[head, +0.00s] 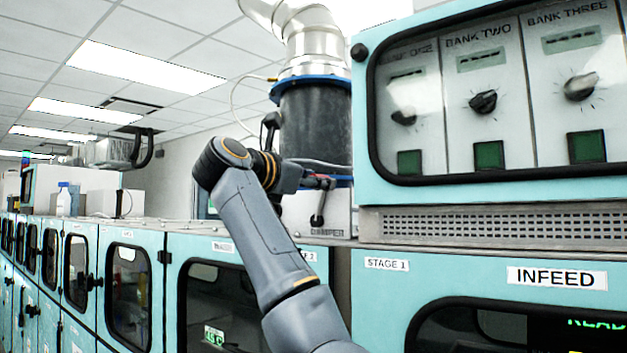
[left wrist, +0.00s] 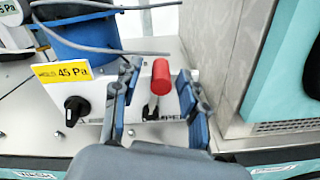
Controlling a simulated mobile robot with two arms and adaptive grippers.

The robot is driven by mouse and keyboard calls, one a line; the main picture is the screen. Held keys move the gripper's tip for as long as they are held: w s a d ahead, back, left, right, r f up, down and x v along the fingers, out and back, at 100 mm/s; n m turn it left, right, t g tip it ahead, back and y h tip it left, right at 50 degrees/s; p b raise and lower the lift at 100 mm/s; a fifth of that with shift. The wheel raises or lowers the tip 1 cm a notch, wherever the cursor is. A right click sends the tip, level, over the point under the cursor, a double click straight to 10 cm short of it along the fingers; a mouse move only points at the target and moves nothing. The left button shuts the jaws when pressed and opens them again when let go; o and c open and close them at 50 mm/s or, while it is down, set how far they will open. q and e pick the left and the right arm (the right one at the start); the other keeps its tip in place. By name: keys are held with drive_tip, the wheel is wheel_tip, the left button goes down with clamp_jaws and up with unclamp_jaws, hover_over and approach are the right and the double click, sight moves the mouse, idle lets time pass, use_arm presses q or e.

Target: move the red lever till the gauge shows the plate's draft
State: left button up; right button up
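The red lever (left wrist: 161,77) stands on a white box marked DAMPER, a small red part of it showing in the head view (head: 322,178). My left gripper (left wrist: 160,98) is open, its fingers on either side of the lever with small gaps visible. In the head view the gripper is mostly hidden behind my wrist. A yellow plate (left wrist: 62,72) reads HOLD 45 Pa. A pale display (left wrist: 9,8), cut off at the wrist view's top left, shows a figure ending in "5 Pa"; I cannot read it fully. My right gripper is out of view.
A black knob (left wrist: 75,110) sits on the box left of the lever. A dark duct with a blue collar (head: 318,125) rises behind. A teal console (head: 480,190) with a metal vent stands close at the right. Teal cabinets (head: 135,245) run along below.

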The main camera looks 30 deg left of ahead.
use_arm(q)
drive_tip(key=shift+s, duration=0.1)
drive_tip(key=s+a, duration=0.1)
drive_tip(key=s, duration=1)
drive_tip(key=shift+s, duration=0.35)
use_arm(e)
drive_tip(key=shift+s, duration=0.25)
